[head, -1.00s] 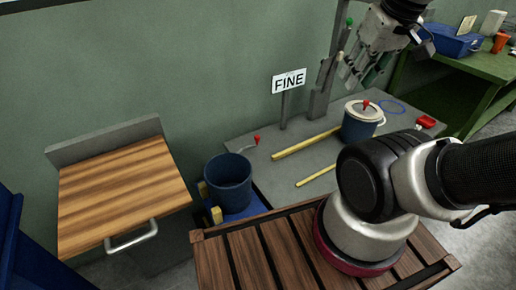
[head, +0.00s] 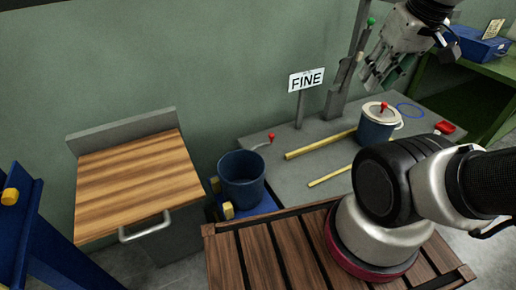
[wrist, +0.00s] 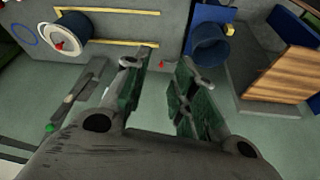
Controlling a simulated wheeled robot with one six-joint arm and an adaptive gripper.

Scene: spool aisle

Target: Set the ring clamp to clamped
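A blue drum (head: 376,131) with a pale lid and a cream rim ring (head: 393,113) stands upright on the grey bench. A red knob or lever sits on its lid. I take this ring to be the ring clamp; its setting is too small to tell. The drum also shows at the upper left of the wrist view (wrist: 68,28). My gripper (head: 372,82) hangs above and behind the drum, apart from it. In the wrist view its two fingers (wrist: 160,62) are spread with nothing between them.

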